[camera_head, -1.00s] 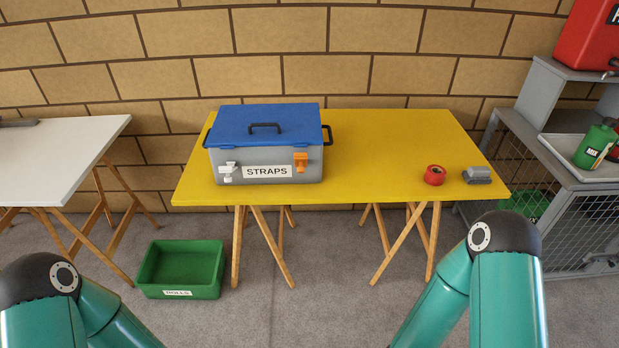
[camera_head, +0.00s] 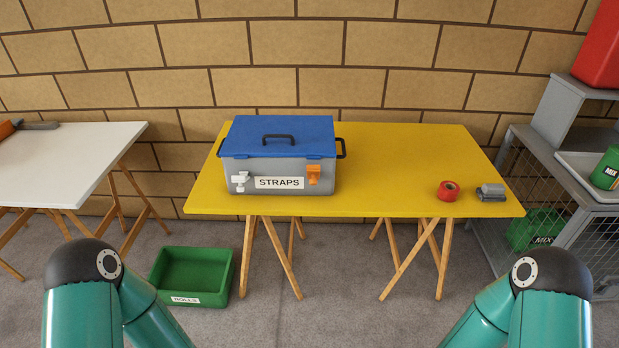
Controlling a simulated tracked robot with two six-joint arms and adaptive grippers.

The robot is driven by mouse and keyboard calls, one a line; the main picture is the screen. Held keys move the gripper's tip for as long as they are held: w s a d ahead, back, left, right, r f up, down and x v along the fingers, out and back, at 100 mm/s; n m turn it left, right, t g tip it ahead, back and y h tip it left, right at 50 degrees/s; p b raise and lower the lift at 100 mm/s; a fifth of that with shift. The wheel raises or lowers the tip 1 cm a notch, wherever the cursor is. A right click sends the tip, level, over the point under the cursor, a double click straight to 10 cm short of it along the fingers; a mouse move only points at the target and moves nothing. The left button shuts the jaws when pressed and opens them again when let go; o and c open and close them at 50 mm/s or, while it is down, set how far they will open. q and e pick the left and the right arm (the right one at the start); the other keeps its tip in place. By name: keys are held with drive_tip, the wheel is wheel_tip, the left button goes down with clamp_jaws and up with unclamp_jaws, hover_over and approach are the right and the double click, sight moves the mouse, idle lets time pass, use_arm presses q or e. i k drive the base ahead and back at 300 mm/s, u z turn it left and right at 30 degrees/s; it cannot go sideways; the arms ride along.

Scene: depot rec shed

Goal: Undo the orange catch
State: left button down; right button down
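The orange catch (camera_head: 314,175) is on the front of a grey box (camera_head: 258,207) with a blue lid (camera_head: 275,133), to the right of the STRAPS label. A white catch (camera_head: 239,181) is on the same front, to the left of the label. The lid is down and has a dark handle on top. The box stands on the left part of a yellow table (camera_head: 400,170). Parts of my two teal arms show at the bottom left and bottom right, well short of the table. Neither gripper is in view.
A red tape roll (camera_head: 448,190) and a small grey object (camera_head: 490,192) lie at the table's right. A green ROLLS bin (camera_head: 190,292) is on the floor. A white table (camera_head: 70,160) stands left, a grey rack (camera_head: 550,160) right. The table's middle is clear.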

sight(312, 172)
drive_tip(key=i, duration=1)
